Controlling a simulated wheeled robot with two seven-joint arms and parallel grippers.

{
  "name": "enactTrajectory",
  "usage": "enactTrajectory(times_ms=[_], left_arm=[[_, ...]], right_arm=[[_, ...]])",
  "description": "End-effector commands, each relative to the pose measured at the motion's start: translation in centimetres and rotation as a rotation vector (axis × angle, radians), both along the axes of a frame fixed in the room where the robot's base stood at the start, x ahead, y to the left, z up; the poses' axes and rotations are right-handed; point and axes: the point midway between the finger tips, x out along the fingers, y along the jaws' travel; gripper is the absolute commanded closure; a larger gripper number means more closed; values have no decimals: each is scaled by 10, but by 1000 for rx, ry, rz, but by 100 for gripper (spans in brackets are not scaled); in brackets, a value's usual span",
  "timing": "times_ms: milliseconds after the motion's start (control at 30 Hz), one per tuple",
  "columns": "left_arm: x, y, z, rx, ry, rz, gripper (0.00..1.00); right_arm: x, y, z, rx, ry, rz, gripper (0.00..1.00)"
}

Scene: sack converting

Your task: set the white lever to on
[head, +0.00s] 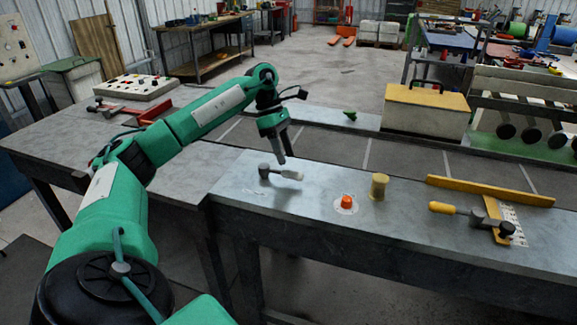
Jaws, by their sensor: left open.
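The white lever (291,175) is on the bench top near the middle of the head view. Its pale handle points right from a dark pivot (264,171). Faint markings lie on the bench to the left of it, too small to read. My left gripper (281,157) points down just above and behind the handle, and seems apart from it. It is open and holds nothing; the gap between its fingers is hard to see from here. My right gripper is not in view.
An orange knob (346,202) on a white disc and a brass-coloured cylinder (379,186) stand to the right of the lever. Further right are a yellow-handled lever (443,208) and a yellow bar (490,191). A yellow-topped box (427,112) stands behind.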

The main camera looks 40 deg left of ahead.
Motion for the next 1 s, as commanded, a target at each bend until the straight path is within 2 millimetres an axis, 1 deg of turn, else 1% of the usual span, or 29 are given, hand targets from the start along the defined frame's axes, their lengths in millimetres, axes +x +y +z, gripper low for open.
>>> enactTrajectory(times_ms=[33,200,300,400,600,1000], left_arm=[[1,5,12,-2,-5,2,55],[1,21,45,-2,-4,1,55],[1,27,61,-3,-4,0,55],[1,32,71,-1,-2,0,55],[0,37,80,-1,0,0,55],[0,37,80,-1,0,0,55]], right_arm=[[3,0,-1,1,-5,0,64],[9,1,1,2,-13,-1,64],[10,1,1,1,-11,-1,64],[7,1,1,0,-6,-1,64],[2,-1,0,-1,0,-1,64],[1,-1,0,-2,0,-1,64]])
